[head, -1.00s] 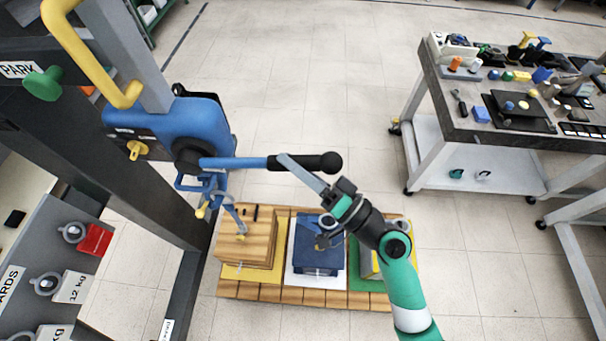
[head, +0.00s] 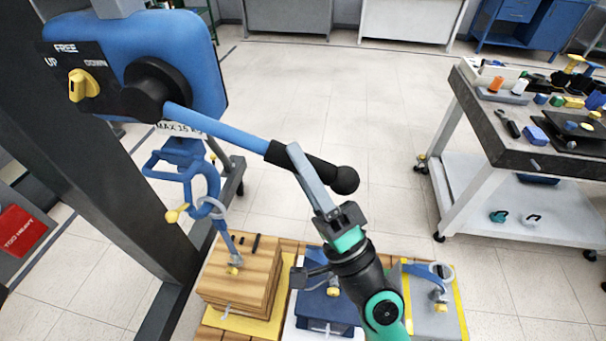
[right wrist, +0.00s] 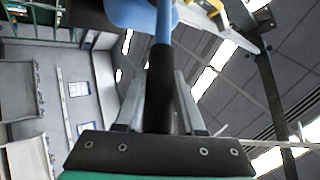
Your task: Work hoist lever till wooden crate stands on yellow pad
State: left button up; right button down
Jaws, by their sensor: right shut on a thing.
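The hoist (head: 150,65) is a blue housing at the upper left of the head view. Its blue lever (head: 220,128) slopes down to the right to a black grip (head: 322,174). My right gripper (head: 311,178) is shut on the black grip, which also shows between its fingers in the right wrist view (right wrist: 160,90). The wooden crate (head: 238,275) hangs below, linked by a ring and blue strap to the hoist hook (head: 205,188). The yellow pad (head: 238,324) shows under the crate; I cannot tell whether they touch. My left gripper is out of view.
A yellow selector knob (head: 86,86) sits by UP, FREE and DOWN labels. A dark blue load (head: 325,312) and a grey load (head: 432,314) stand right of the crate. A cluttered workbench (head: 540,155) is at right. Floor between is clear.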

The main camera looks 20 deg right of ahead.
jog(key=shift+f, duration=0.2)
jog(key=c, duration=0.5)
grip_release()
jog(key=b+v, duration=0.4)
jog(key=v, duration=0.7)
jog(key=shift+s+f, duration=0.1)
jog(key=shift+s, duration=0.15)
